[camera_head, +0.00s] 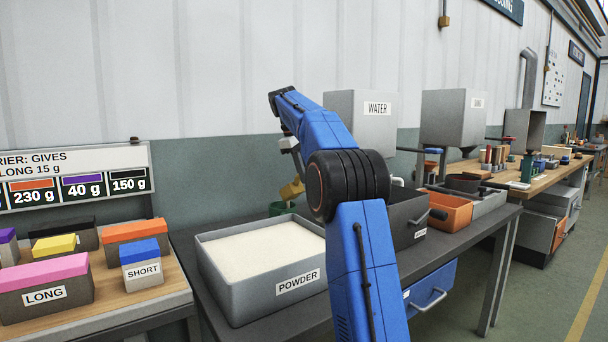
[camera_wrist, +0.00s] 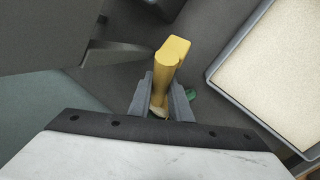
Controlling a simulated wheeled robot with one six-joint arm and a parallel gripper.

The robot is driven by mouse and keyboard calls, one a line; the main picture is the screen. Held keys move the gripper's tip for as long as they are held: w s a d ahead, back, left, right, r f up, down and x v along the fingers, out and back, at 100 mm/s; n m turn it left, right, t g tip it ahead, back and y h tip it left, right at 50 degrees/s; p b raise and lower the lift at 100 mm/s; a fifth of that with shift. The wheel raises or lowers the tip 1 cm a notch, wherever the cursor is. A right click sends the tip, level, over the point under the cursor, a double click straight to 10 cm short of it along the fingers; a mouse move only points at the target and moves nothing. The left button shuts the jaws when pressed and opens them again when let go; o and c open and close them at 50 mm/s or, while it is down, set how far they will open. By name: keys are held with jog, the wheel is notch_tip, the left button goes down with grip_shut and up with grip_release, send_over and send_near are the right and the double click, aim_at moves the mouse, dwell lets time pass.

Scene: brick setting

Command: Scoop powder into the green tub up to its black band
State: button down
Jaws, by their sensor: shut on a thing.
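My gripper (camera_wrist: 162,84) is shut on a yellow scoop (camera_wrist: 165,70), with its two grey fingers on either side of it. In the head view the scoop (camera_head: 292,189) looks tilted and hangs just above the green tub (camera_head: 285,208). The tub is partly hidden behind the powder bin, and its black band does not show. In the wrist view only a small green piece of the tub (camera_wrist: 190,94) shows beside the fingers. The grey powder bin (camera_head: 228,288) holds pale powder (camera_head: 262,248) with a fairly level surface. I cannot tell whether the scoop holds powder.
A dark grey bin (camera_head: 407,207) and an orange bin (camera_head: 452,211) stand to the right of the powder bin. A water tank (camera_head: 350,100) is on the wall behind. Coloured blocks, such as the pink-topped one (camera_head: 45,285), sit on the left table.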

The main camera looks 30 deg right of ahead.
jog(key=shift+w+r, duration=0.1)
jog(key=shift+w, duration=0.05)
jog(key=shift+r+t+y, duration=0.3)
jog(key=shift+r+t, duration=0.1)
jog(key=shift+t, duration=0.3)
jog(key=r+t, duration=0.1)
jog(key=t, duration=0.2)
jog(key=shift+r+m+t+y, duration=0.35)
jog(key=shift+m+t+y, duration=0.05)
jog(key=shift+r+t, duration=0.2)
jog(key=shift+t, duration=0.4)
jog(key=shift+r+t, duration=0.3)
jog(key=shift+r, duration=0.75)
